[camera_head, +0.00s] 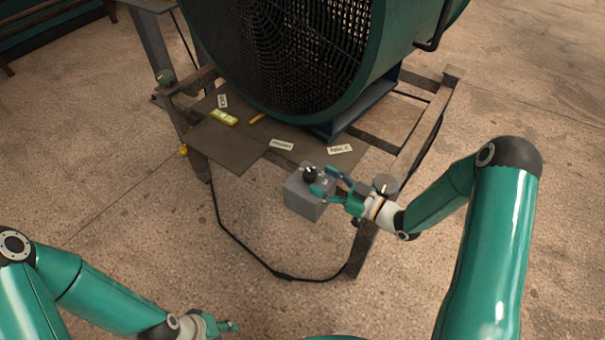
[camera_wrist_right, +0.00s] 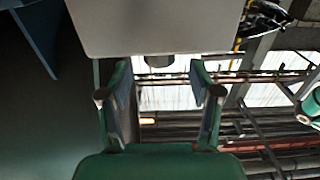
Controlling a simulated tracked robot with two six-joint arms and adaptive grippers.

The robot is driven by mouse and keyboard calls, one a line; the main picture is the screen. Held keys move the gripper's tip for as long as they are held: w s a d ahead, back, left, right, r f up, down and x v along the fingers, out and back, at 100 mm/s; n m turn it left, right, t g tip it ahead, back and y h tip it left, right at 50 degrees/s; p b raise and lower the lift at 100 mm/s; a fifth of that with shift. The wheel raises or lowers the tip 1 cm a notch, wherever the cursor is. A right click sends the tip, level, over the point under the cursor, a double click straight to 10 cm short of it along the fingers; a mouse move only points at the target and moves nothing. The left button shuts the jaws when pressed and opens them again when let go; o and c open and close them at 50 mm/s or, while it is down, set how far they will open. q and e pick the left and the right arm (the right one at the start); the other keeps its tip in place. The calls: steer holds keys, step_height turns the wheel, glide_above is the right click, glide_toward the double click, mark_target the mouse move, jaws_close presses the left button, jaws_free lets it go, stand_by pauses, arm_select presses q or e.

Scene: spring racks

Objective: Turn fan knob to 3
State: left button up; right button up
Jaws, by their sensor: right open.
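The black fan knob (camera_head: 310,173) sits on the top of a grey control box (camera_head: 303,205) at the front edge of the fan's stand. My right gripper (camera_head: 325,183) is open beside the box, with its fingers close to the knob. In the right wrist view the pale box (camera_wrist_right: 155,28) fills the top, and a dark rounded piece, apparently the knob (camera_wrist_right: 159,61), shows between and beyond the open fingertips (camera_wrist_right: 158,85). I cannot tell whether they touch it. The knob's setting is too small to read. My left gripper (camera_head: 232,327) is low at the bottom edge, away from the box.
A black cable (camera_head: 245,250) loops below the box. The concrete floor at left is clear.

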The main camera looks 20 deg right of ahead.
mark_target(316, 177)
steer(key=shift+x, duration=2.3)
